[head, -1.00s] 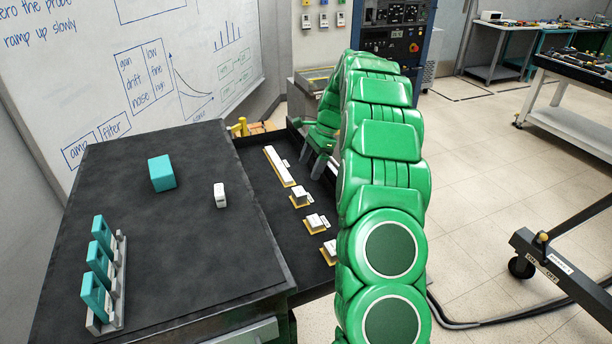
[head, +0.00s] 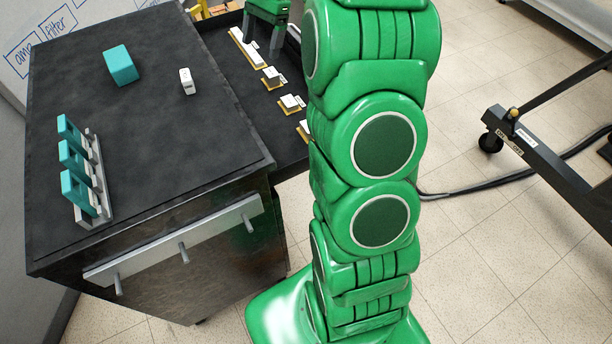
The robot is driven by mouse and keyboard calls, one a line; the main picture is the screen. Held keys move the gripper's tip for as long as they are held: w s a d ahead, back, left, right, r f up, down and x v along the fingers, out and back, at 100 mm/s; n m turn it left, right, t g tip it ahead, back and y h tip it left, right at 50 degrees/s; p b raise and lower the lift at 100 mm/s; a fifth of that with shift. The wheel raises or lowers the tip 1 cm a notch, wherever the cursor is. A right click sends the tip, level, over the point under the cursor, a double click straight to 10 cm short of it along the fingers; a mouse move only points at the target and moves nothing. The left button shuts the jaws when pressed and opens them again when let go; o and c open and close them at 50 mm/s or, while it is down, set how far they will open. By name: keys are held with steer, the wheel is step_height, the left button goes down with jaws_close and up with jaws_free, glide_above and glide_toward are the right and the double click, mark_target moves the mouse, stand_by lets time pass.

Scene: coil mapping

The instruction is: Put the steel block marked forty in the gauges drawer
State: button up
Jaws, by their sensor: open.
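A small pale block (head: 187,81) stands on the dark cabinet top, right of a teal block (head: 121,65); its marking is too small to read. An open black drawer or tray (head: 226,62) extends from the cabinet's right side. In it, several pale blocks sit in a row on yellow bases with small labels, including a long one (head: 248,47) and a shorter one (head: 272,75). I cannot read the labels. My gripper (head: 264,46) is open over the far part of the drawer, pointing down, apart from the pale block on the cabinet. My arm hides the drawer's right side.
A grey rack (head: 96,190) with teal-handled pieces stands at the cabinet top's left. A rail handle (head: 175,243) runs along the cabinet's front. A wheeled dark frame (head: 545,160) and a black cable (head: 480,188) lie to the right. The middle of the cabinet top is clear.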

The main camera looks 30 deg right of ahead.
steer(key=s+a+r+n+h, duration=0.1)
steer(key=s+a+r+n, duration=0.3)
steer(key=s, duration=0.6)
steer(key=s+a+r+n+h, duration=0.1)
steer(key=s+a+n, duration=0.3)
steer(key=s, duration=0.6)
steer(key=s+a+f+n+h, duration=0.1)
steer(key=s+n, duration=0.1)
steer(key=s, duration=0.8)
steer(key=s+a+f+n+g, duration=0.1)
steer(key=s+f+n, duration=0.1)
steer(key=s, duration=0.9)
steer(key=shift+a+f+n+h, duration=0.2)
steer(key=shift+f+n+h, duration=0.15)
steer(key=shift+n, duration=0.35)
steer(key=shift+o, duration=0.5)
